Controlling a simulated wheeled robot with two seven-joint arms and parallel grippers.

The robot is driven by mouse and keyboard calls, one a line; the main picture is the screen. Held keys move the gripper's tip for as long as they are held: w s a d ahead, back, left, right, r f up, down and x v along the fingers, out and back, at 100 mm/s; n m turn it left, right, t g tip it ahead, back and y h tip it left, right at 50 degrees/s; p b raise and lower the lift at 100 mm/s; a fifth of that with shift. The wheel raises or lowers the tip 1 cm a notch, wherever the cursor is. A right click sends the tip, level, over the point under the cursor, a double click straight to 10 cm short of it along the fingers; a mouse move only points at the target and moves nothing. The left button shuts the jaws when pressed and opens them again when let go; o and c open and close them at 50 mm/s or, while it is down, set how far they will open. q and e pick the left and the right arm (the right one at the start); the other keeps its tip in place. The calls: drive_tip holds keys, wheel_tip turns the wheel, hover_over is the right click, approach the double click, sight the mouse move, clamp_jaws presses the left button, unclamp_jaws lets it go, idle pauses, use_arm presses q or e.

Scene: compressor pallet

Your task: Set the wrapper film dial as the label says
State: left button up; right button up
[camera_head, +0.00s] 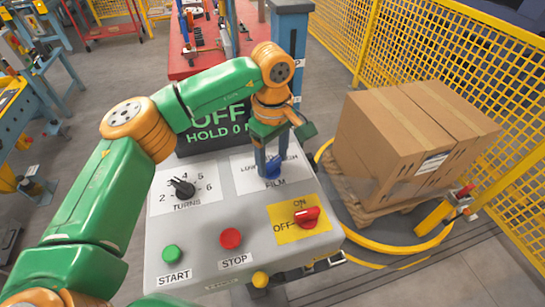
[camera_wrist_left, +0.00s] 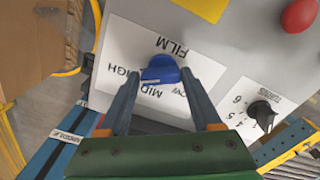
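The blue film dial (camera_head: 271,172) sits on the grey control panel (camera_head: 205,250), above the word FILM. In the left wrist view the dial (camera_wrist_left: 160,70) lies on a white plate marked LOW, MID and HIGH. I cannot tell which mark it points at. My left gripper (camera_head: 270,158) points down over the dial. In the wrist view its fingers (camera_wrist_left: 158,78) stand apart, one on each side of the dial, with narrow gaps visible. A carton (camera_head: 385,140) on the pallet carries a white label (camera_head: 433,162), too small to read. My right gripper is out of view.
The black turns dial (camera_head: 183,187), green start button (camera_head: 173,254), red stop button (camera_head: 231,238) and red switch (camera_head: 307,217) are on the same panel. A dark display (camera_head: 215,122) stands behind, partly covered by my left arm. Yellow fencing (camera_head: 460,60) is at right.

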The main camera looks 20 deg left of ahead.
sight(272, 161)
use_arm(q)
drive_tip(key=o, duration=0.3)
wheel_tip(272, 161, up, 7)
drive_tip(key=shift+r+b, duration=0.1)
drive_tip(key=shift+b, duration=0.4)
